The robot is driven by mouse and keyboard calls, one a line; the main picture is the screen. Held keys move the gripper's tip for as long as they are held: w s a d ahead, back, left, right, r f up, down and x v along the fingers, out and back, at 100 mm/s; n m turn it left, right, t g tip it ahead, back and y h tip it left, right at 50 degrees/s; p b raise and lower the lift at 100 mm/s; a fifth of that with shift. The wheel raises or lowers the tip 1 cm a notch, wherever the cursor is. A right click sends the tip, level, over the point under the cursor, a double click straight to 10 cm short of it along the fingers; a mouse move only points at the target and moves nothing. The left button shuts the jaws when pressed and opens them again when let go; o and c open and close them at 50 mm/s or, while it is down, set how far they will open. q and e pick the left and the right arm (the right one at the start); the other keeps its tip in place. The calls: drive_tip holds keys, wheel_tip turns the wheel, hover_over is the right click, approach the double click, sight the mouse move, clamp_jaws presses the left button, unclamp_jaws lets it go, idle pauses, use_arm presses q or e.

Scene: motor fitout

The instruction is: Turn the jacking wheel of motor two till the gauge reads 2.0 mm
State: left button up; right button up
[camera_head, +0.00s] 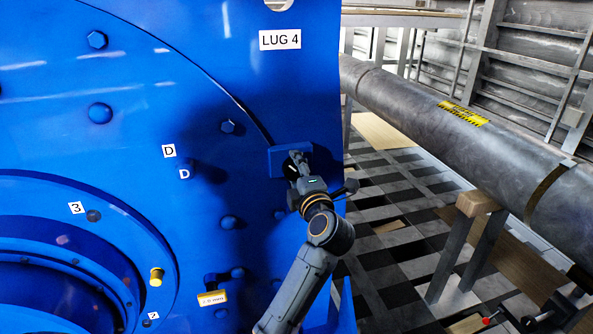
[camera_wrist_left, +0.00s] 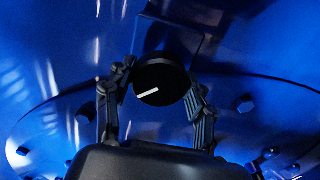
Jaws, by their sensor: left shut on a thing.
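A black round wheel (camera_wrist_left: 161,80) with a white mark on its face sits between the fingers of my left gripper in the left wrist view. The white mark points to the lower left. My left gripper (camera_head: 297,164) is shut on this wheel at a blue block (camera_head: 284,160) on the big blue motor (camera_head: 60,120), in the head view. The gripper hides most of the wheel there. A small yellow-and-white gauge label (camera_head: 212,298) sits low on the motor. It ends in "mm", but its figure is too small to read surely.
Bolts and labels such as LUG 4 (camera_head: 280,39) are on the blue face. A grey pipe (camera_head: 440,115) rests on a trestle (camera_head: 474,230) at the right. A black item with a red knob (camera_head: 487,321) is at the lower right. Checkered floor lies between.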

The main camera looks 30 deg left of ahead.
use_arm(q)
drive_tip(key=shift+f, duration=0.1)
idle(0.4)
drive_tip(key=o, duration=1.2)
drive_tip(key=shift+c, duration=0.2)
drive_tip(key=shift+d, duration=0.1)
drive_tip(key=v, duration=0.7)
drive_tip(key=shift+s, duration=0.15)
drive_tip(key=shift+d, duration=0.1)
